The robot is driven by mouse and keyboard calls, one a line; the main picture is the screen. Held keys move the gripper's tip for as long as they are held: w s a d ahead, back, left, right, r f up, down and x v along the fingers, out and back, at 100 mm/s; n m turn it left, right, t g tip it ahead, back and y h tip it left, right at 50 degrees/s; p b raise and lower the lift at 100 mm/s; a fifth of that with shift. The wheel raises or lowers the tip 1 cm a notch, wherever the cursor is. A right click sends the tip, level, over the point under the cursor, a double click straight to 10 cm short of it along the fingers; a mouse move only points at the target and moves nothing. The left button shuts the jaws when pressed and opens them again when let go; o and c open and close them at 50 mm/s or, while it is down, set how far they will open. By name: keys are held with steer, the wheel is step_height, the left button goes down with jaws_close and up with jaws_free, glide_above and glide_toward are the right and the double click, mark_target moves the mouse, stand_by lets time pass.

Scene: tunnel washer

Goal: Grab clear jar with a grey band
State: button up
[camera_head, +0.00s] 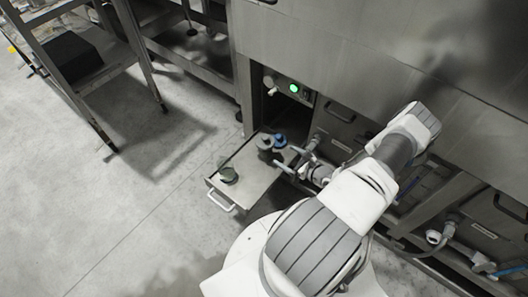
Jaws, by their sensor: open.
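Several small items stand on a pulled-out metal drawer (240,190). One is a dark grey cylindrical item (265,143), and a blue-topped item (280,140) stands close to its right. A grey-green item (228,174) stands nearer the drawer's handle end. They are too small to tell which is the clear jar with a grey band.
The steel washer (350,45) rises behind the drawer. A lit green button (294,88) sits on its panel. A metal rack (112,62) holding a black box (72,56) stands at upper left. The concrete floor (110,210) to the left is clear.

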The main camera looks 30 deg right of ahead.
step_height(320, 180, down, 4)
steer(key=s+m+h, duration=0.2)
steer(key=b, duration=0.5)
glide_toward(270, 150)
steer(key=x, duration=0.6)
steer(key=shift+w+a+r, duration=0.2)
steer(key=shift+w+r, duration=0.05)
steer(key=shift+w, duration=0.3)
steer(key=b+x, duration=0.3)
steer(key=x, duration=0.2)
steer(key=shift+f, duration=0.2)
steer(key=shift+r, duration=0.15)
steer(key=shift+d, duration=0.1)
jaws_close()
